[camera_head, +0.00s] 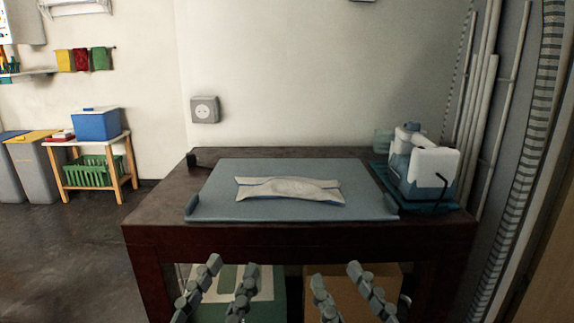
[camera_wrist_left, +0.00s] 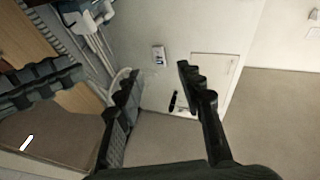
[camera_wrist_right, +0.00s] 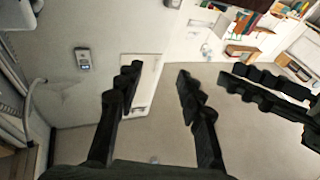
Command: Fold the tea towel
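The tea towel (camera_head: 290,190) is pale grey-white with a thin blue stripe. It lies as a long, narrow, slightly rumpled strip on a blue-grey board (camera_head: 225,211) on the dark table. My left gripper (camera_head: 231,268) is open and empty, in front of the table's front edge and apart from the towel. My right gripper (camera_head: 334,273) is also open and empty, to the right of the left one and in front of the table. The fingers of the left gripper (camera_wrist_left: 160,80) and of the right gripper (camera_wrist_right: 158,75) stand apart in the wrist views. The towel does not show in either wrist view.
A blue and white appliance (camera_head: 420,170) stands on a teal tray (camera_head: 440,207) at the table's right. A small dark object (camera_head: 203,158) sits at the back left corner. The table's front edge (camera_head: 300,236) lies between my grippers and the board. Boxes stand below the table.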

